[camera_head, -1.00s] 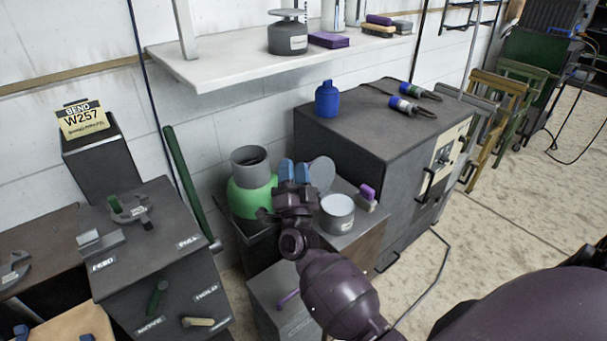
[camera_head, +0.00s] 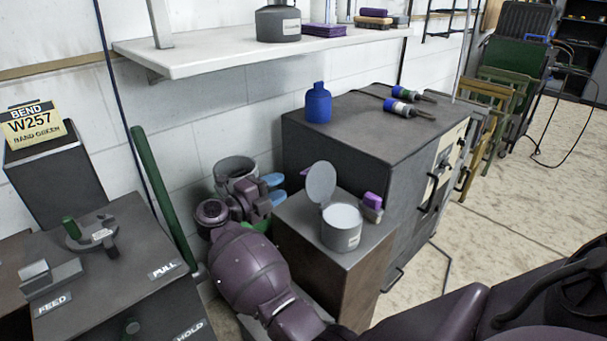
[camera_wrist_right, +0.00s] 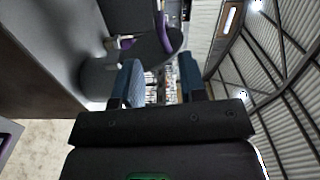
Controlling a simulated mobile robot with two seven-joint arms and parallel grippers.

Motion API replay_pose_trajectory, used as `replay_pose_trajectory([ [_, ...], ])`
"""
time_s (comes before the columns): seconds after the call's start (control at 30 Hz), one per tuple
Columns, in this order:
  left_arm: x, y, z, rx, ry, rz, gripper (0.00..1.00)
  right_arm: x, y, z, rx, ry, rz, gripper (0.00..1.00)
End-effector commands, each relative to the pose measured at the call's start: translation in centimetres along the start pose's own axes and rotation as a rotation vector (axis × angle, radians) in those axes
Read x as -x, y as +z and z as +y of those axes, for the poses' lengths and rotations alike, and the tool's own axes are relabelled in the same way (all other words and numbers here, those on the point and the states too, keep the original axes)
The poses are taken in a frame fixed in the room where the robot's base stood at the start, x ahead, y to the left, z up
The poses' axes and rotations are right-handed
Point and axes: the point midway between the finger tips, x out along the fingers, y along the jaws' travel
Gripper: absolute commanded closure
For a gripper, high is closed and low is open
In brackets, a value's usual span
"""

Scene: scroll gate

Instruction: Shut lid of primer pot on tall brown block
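The primer pot (camera_head: 341,231) is a small grey can with a pale top, standing on the grey top of the tall brown block (camera_head: 345,285). Its round grey lid (camera_head: 321,183) stands open, roughly upright at the pot's back left. My right gripper (camera_head: 274,189) is left of the lid, its blue fingers apart with nothing between them. In the right wrist view the open fingers (camera_wrist_right: 160,82) point towards the dark lid (camera_wrist_right: 158,46), with the grey pot (camera_wrist_right: 92,68) to the left. The lid appears clear of the fingers. My left gripper is not in view.
A green vessel with a grey collar (camera_head: 236,172) is partly hidden behind my right gripper. A large dark cabinet (camera_head: 350,135) carrying a blue bottle (camera_head: 318,103) stands behind. A white shelf (camera_head: 230,48) hangs above.

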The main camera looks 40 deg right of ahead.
Motion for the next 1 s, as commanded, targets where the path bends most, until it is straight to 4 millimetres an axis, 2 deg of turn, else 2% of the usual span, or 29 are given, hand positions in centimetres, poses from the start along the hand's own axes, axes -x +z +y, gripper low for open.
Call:
replay_pose_trajectory([
  [0.3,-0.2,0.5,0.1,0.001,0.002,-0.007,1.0,-5.5,-0.1,0.0,0.001,-0.006,0.002,0.62],
  [0.5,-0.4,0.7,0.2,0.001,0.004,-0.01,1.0,-8.2,0.0,0.0,0.001,-0.005,0.0,0.62],
  [0.7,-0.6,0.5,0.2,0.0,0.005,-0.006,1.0,-9.5,0.0,-0.1,0.0,-0.004,-0.001,0.62],
  [1.0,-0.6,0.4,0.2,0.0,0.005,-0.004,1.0,-9.7,0.0,-0.1,-0.001,-0.004,-0.001,0.62],
])
